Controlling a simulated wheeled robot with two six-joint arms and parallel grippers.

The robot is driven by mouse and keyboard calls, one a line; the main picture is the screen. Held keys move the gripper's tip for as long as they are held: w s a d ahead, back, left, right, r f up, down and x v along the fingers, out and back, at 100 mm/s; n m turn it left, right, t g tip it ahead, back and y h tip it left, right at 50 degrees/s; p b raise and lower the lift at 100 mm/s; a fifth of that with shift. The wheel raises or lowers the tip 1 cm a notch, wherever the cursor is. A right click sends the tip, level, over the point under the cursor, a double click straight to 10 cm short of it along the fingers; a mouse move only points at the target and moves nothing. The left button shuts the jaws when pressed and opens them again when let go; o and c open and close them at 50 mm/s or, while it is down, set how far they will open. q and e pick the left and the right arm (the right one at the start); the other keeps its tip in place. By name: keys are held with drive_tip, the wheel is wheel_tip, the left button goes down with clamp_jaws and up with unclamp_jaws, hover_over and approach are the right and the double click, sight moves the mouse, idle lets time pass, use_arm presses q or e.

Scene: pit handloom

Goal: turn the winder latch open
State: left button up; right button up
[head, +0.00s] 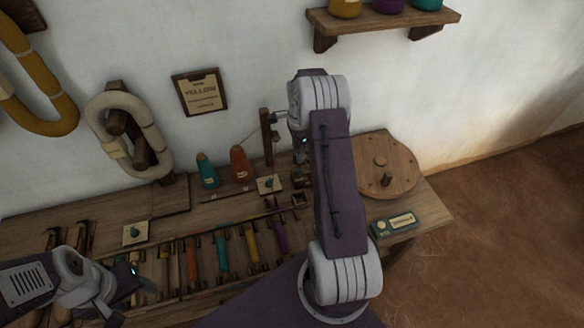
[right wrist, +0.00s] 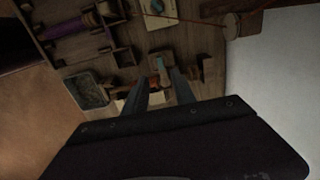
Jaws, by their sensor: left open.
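My right gripper (right wrist: 160,76) reaches down over the bench, its two fingers apart with a gap between them. In the head view my right arm hides most of it. A dark wooden block (head: 299,179) stands beside my arm in the head view. My left gripper (head: 128,295) is open and empty at the lower left, over the bench's front.
A round wooden disc (head: 397,167) with a peg lies right of my arm, and a green box (head: 396,224) sits at the bench's right end. Teal (head: 207,172) and orange (head: 240,163) cones stand left. A wooden post (head: 267,137) rises behind. Several coloured spools lie in front.

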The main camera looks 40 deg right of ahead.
sight(304, 171)
wheel_tip(304, 171, down, 9)
drive_tip(key=shift+f, duration=0.1)
clamp_jaws()
